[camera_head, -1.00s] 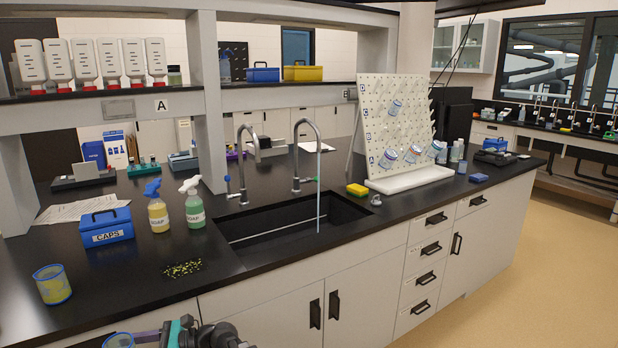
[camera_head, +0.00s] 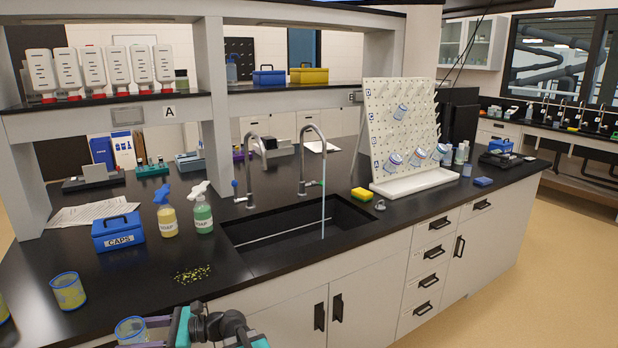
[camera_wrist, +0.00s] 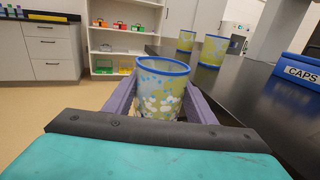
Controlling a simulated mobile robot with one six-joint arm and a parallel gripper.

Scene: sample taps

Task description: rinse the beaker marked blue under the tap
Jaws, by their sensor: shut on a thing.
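My gripper (camera_wrist: 159,92) is shut on a blue-rimmed beaker (camera_wrist: 163,72), its purple fingers on either side. The beaker is upright, with yellowish-green stain and pale spots on its wall. In the head view this beaker (camera_head: 131,329) shows at the bottom edge, in front of the bench. Two gooseneck taps stand behind the black sink (camera_head: 250,262). The right tap (camera_head: 302,160) runs a thin stream of water (camera_head: 323,212) into the sink. The left tap (camera_head: 246,170) shows no stream. The held beaker is left of the sink, away from the water.
Another blue-rimmed beaker (camera_head: 68,292) stands on the bench at left, with one more (camera_head: 3,308) cut by the picture edge. A blue CAPS box (camera_head: 118,232), soap bottles (camera_head: 168,218) and yellow crumbs (camera_head: 192,273) lie between. A pegboard rack (camera_head: 404,130) stands right of the sink.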

